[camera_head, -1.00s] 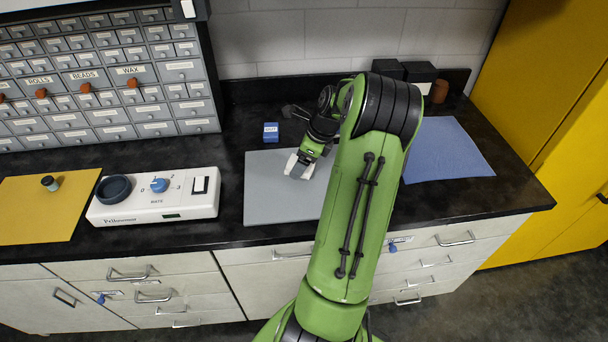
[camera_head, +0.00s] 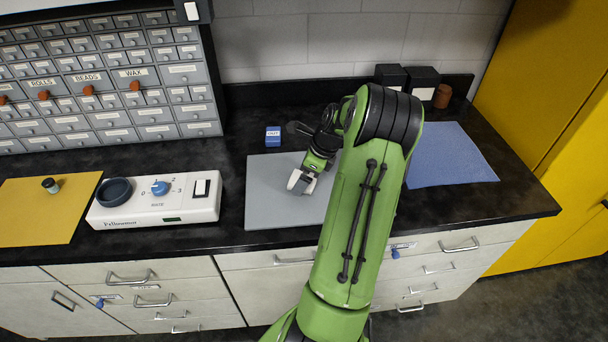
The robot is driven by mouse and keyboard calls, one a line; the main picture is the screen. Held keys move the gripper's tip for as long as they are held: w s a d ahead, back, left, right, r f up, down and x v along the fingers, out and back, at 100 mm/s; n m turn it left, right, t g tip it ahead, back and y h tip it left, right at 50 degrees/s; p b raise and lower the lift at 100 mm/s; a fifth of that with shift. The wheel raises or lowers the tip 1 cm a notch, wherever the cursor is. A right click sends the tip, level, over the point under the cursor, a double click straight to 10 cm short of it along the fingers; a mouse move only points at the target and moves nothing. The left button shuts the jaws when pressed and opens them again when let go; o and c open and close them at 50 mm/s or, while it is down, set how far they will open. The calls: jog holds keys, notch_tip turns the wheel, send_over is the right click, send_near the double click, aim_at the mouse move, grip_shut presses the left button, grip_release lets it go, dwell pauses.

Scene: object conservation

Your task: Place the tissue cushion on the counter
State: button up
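My gripper (camera_head: 300,184) has pale fingertips and points down over the grey mat (camera_head: 265,205) on the black counter (camera_head: 235,190). The fingers are small in this view, and I cannot tell whether they are apart or hold anything. I cannot make out a tissue cushion for sure; it may be hidden behind my gripper or my green arm, which covers the right part of the grey mat. A small blue box with a white label (camera_head: 273,136) stands on the counter just behind the grey mat.
A white device with a blue knob (camera_head: 155,197) stands left of the grey mat. A yellow mat (camera_head: 40,215) with a small dark jar (camera_head: 50,185) lies farther left. A blue mat (camera_head: 450,158) lies bare at right. Black boxes (camera_head: 420,82) and drawer cabinets (camera_head: 100,85) line the back.

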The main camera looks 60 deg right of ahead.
jog(key=p+v, duration=0.3)
jog(key=v, duration=0.8)
jog(key=w+a+r+n+g+h, duration=0.1)
jog(key=w+a+r+n, duration=0.2)
jog(key=a+r+n, duration=0.55)
jog(key=w+a+r+n+h, duration=0.15)
jog(key=a+n, duration=0.45)
jog(key=a, duration=0.7)
jog(key=s+a+n+t+y, duration=0.1)
jog(key=s+a+n+t, duration=0.1)
jog(key=s+a+n, duration=0.9)
jog(key=a+n, duration=0.4)
jog(key=n, duration=0.2)
jog(key=shift+s+a+r+n, duration=0.15)
jog(key=shift+s+r+n, duration=0.2)
jog(key=shift+r, duration=0.05)
